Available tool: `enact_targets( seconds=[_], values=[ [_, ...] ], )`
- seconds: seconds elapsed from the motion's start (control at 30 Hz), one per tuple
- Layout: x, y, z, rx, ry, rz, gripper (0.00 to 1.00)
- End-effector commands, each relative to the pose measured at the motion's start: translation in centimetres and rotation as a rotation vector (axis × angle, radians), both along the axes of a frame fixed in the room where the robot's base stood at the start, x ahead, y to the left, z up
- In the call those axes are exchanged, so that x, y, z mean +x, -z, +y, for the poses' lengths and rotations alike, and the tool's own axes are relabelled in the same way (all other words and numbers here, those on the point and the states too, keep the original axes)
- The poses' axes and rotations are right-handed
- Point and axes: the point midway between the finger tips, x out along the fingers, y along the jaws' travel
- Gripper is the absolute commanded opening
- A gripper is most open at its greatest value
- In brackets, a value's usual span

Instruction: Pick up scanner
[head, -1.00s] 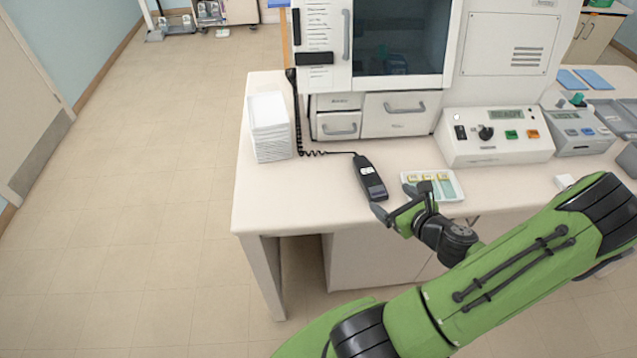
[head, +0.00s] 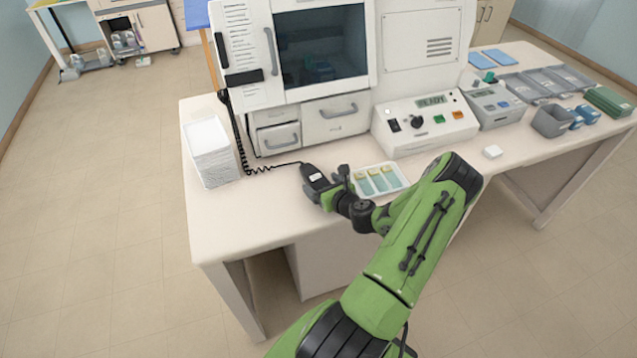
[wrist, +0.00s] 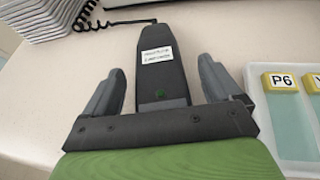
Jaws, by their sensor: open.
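The scanner (head: 314,176) is a black handset with a white label and a coiled black cord, lying on the white bench near its front edge. My gripper (head: 328,181) is open, one finger on each side of the scanner, with a visible gap on both sides. The near end of the scanner is hidden behind the gripper's palm in the wrist view.
A white tray with several yellow-labelled slides (head: 402,179) lies just right of my gripper. A stack of white trays (head: 210,165) stands to the left, with the coiled cord (head: 262,169) beside it. A large machine (head: 325,60) and a control box (head: 425,125) stand behind.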

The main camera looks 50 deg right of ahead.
Motion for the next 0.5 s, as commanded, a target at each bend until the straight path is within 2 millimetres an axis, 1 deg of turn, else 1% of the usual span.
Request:
enact_targets(
  seconds=[0.03,0.1,0.27,0.37,0.5],
  values=[
    [0.52,0.13,-0.16,-0.001,-0.002,0.001,0.91],
    [0.79,0.29,-0.30,-0.001,0.001,0.000,0.91],
    [0.76,0.34,-0.30,0.000,0.000,0.001,0.91],
    [0.75,0.33,-0.30,0.000,0.000,0.001,0.77],
    [0.74,0.34,-0.28,-0.001,0.000,0.001,0.56]
  ],
)
